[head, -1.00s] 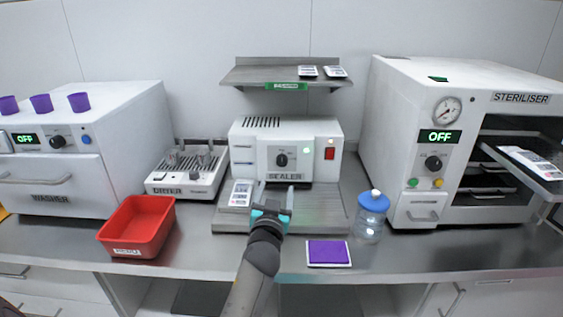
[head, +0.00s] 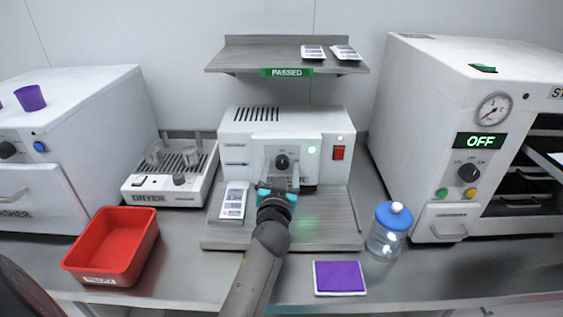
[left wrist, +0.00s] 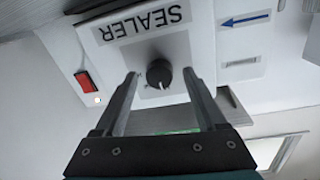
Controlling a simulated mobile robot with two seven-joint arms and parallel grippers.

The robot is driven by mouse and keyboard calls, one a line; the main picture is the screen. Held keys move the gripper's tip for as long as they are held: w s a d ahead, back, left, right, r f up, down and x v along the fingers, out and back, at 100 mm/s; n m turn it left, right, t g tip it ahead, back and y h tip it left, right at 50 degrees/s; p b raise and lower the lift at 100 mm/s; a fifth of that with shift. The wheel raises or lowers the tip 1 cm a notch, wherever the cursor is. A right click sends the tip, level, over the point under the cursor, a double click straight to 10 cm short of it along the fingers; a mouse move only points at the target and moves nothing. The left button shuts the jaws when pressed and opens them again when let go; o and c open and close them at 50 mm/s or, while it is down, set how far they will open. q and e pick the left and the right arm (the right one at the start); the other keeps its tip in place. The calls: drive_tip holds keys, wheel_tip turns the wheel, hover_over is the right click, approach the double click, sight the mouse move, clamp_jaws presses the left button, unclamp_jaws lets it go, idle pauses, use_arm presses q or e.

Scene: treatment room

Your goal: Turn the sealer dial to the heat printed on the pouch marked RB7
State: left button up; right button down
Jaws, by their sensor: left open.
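The white sealer (head: 237,144) stands mid-bench with a black dial (head: 281,161) on its front, a lit green lamp and a red switch. In the left wrist view the dial (left wrist: 159,73) appears upside down with its SEALER label, and its white pointer mark faces the picture's bottom. My left gripper (head: 281,174) is open in front of the dial; its fingers (left wrist: 160,78) appear on either side of it, and contact cannot be told. A pouch (head: 234,201) lies left of the gripper on the sealer's base plate. Its print is too small to read. My right gripper is not in view.
Two more pouches (head: 313,52) (head: 345,53) lie on the PASSED shelf (head: 235,59) above. A red bin (head: 112,245) and dryer (head: 165,190) are left. A blue-capped jar (head: 388,240), purple pad (head: 340,277) and steriliser (head: 420,110) are right.

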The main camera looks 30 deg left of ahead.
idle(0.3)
use_arm(q)
clamp_jaws()
idle(0.5)
